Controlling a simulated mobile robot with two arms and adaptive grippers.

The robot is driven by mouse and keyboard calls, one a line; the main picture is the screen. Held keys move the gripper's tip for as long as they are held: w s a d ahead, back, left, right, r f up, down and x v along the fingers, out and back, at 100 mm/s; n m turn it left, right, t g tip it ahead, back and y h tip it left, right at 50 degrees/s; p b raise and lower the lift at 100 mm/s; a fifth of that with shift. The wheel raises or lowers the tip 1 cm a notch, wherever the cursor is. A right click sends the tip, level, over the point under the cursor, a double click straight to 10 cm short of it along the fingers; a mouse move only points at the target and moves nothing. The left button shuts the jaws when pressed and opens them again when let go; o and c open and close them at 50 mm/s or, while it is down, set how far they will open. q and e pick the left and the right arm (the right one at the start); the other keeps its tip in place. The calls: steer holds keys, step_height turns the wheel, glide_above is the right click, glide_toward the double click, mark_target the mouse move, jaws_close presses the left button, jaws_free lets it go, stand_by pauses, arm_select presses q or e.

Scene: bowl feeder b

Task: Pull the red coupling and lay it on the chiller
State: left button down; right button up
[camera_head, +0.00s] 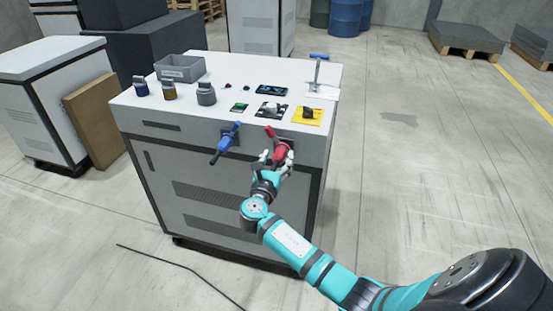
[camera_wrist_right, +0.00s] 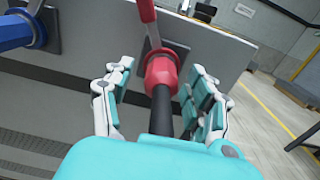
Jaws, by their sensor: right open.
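The red coupling (camera_head: 279,149) sits on the front face of the white chiller (camera_head: 225,93), near the top edge and right of the middle. It has a red lever on top and a black hose below, as the right wrist view shows (camera_wrist_right: 161,72). My right gripper (camera_head: 275,162) is at the coupling with its fingers open. In the wrist view the fingers (camera_wrist_right: 160,100) stand on both sides of the coupling and its black hose, with gaps visible. The blue coupling (camera_head: 228,138) is to the left on the same face. My left gripper is not in view.
The chiller's top holds a grey bin (camera_head: 180,68), several small jars, a dark device (camera_head: 271,90), a yellow mat (camera_head: 307,115) and a metal stand (camera_head: 317,75). Some bare white top lies between them. A black cable (camera_head: 180,266) lies on the floor.

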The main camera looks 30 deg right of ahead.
mark_target(280, 162)
steer(key=shift+d+r+p, duration=0.35)
steer(key=shift+d+r, duration=0.1)
steer(key=shift+d, duration=0.35)
steer(key=shift+c, duration=0.4)
steer(key=shift+s, duration=0.1)
jaws_close()
steer(key=shift+a, duration=0.1)
steer(key=shift+s+a+f+p, duration=0.15)
steer(key=shift+a+f+p, duration=0.1)
steer(key=shift+p, duration=0.2)
steer(key=shift+s+a+f+p, duration=0.25)
steer(key=shift+s+f+p, duration=0.1)
steer(key=shift+f, duration=0.15)
steer(key=shift+p+v, duration=0.3)
steer(key=shift+v, duration=0.5)
steer(key=shift+p+v, duration=0.55)
steer(key=shift+v, duration=0.65)
